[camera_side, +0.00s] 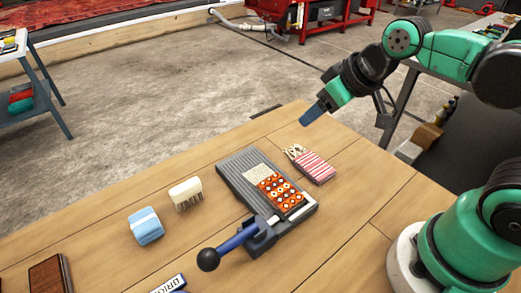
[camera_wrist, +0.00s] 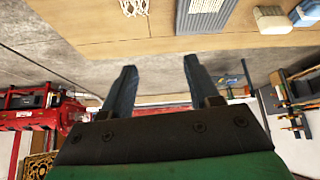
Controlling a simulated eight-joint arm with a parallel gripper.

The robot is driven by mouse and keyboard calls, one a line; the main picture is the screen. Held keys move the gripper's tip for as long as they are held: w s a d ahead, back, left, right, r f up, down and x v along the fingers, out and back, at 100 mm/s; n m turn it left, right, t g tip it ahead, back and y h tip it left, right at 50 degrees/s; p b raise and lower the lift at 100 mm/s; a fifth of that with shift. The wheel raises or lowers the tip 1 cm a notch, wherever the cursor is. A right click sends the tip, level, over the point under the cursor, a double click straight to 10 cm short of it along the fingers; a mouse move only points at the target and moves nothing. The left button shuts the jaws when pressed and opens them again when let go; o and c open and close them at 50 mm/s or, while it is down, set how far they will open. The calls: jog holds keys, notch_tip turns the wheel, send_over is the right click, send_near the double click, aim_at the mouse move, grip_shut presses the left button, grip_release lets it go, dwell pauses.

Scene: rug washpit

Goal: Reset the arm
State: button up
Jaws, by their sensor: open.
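My gripper (camera_side: 314,113) is raised above the far edge of the wooden table (camera_side: 105,225) in the side view. Its two blue-grey fingers are apart with nothing between them in the wrist view (camera_wrist: 156,85). A grey ribbed board (camera_side: 237,172) with an orange patterned piece (camera_side: 280,192) and a blue-handled lever ending in a black ball (camera_side: 208,259) lies on the table, apart from my gripper. The ribbed board also shows at the top of the wrist view (camera_wrist: 205,15).
Around the board lie a red-and-white striped bundle (camera_side: 313,167), a cream brush (camera_side: 186,193), a blue-and-white block (camera_side: 145,226) and a brown block (camera_side: 48,275). A shelf cart (camera_side: 30,85) stands at left. A red bench (camera_side: 310,14) stands behind. The concrete floor is open.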

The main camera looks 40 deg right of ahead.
jog(key=shift+s+d+f+m+t, duration=0.35)
jog(key=shift+s+d+m, duration=0.15)
jog(key=shift+d+m, duration=0.2)
jog(key=shift+a, duration=0.1)
dwell(0.7)
